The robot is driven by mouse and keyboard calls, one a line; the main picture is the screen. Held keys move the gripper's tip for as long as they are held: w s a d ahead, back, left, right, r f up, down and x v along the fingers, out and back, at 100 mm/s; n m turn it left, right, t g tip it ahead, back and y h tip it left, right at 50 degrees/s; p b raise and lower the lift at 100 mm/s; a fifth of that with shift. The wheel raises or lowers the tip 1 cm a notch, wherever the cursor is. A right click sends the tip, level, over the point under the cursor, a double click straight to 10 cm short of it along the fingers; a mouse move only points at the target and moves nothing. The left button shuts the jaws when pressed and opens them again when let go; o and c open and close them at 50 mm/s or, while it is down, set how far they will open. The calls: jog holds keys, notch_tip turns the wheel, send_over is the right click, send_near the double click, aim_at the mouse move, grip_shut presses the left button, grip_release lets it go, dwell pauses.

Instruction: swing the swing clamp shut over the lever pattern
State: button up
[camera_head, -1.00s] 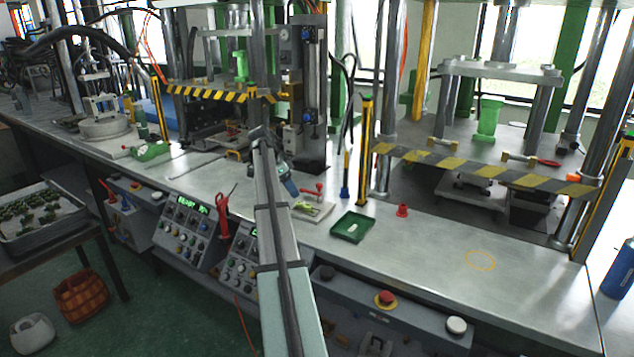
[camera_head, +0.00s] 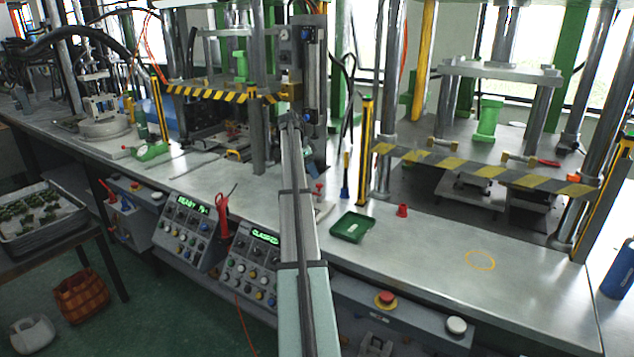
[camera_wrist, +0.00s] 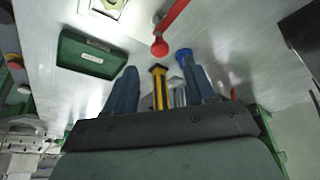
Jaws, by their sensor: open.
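The swing clamp (camera_head: 319,187) shows in the head view only as a bit of red beside my arm. In the wrist view its red arm with a rounded end (camera_wrist: 160,46) slants in from the top, just beyond my fingertips. The lever pattern is hidden behind my arm in the head view; in the wrist view only part of the pale plate, with a yellow-green patch, shows at the top edge. My gripper (camera_wrist: 158,70) is open, with no object seen held between its two blue-grey fingers. In the head view its blue-grey end (camera_head: 310,156) is above the bench.
A green tray (camera_head: 352,227) lies right of my arm; it also shows in the wrist view (camera_wrist: 91,54). A red knob-like piece (camera_head: 402,210) stands beyond it. A yellow-black post (camera_head: 364,150) and a blue-based rod (camera_head: 345,191) stand close by. The right bench top is largely clear.

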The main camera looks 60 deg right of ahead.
aim_at(319, 184)
jog(key=shift+x, duration=2.85)
grip_shut()
